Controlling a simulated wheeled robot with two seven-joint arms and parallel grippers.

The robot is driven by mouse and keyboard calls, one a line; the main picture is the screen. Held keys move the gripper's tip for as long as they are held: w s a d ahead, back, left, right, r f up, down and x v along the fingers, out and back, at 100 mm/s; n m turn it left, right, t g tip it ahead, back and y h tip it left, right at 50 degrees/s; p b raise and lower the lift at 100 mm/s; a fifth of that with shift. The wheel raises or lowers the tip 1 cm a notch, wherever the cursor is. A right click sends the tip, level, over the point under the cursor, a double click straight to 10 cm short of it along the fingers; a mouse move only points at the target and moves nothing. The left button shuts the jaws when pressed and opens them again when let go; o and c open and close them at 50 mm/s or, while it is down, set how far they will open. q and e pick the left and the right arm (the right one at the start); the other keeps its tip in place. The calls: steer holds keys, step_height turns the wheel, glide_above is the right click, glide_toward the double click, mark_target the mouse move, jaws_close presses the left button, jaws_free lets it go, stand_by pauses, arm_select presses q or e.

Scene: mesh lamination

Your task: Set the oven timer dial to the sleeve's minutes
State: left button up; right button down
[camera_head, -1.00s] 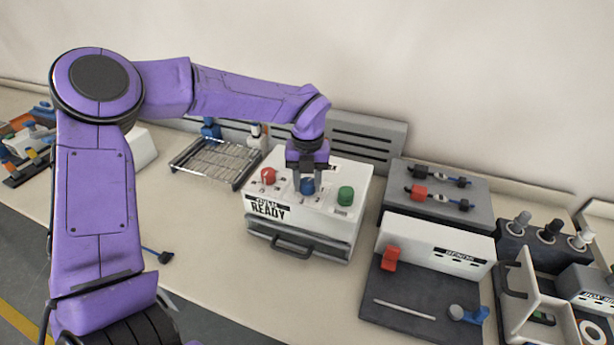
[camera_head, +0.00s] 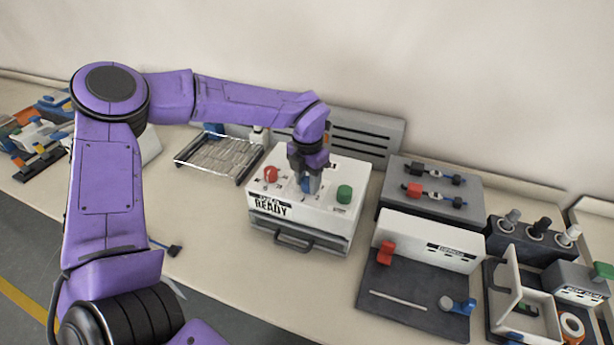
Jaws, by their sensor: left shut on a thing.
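The white oven box (camera_head: 330,221) stands mid-table with a "READY" label on its front and a dark handle below. On its top are a red knob (camera_head: 271,174), a blue dial (camera_head: 306,184) in the middle and a green knob (camera_head: 344,194). My left gripper (camera_head: 308,186) points down onto the blue dial and is shut on it. The fingers hide most of the dial, so its setting cannot be read. No sleeve can be made out in this view. My right gripper is not in view.
A wire rack (camera_head: 215,155) stands left of the oven. A grey fixture with red and black parts (camera_head: 430,190) and a dark station with a white panel (camera_head: 425,242) stand to the right. A black-ended cable (camera_head: 172,250) lies on the table at front left.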

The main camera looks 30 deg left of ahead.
mark_target(307, 181)
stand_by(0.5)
arm_select(q)
steer(key=o, duration=1.1)
steer(key=shift+c, duration=0.2)
step_height(307, 181, up, 11)
steer(key=b, duration=0.2)
steer(key=shift+f, duration=0.2)
steer(key=shift+s+f, duration=0.1)
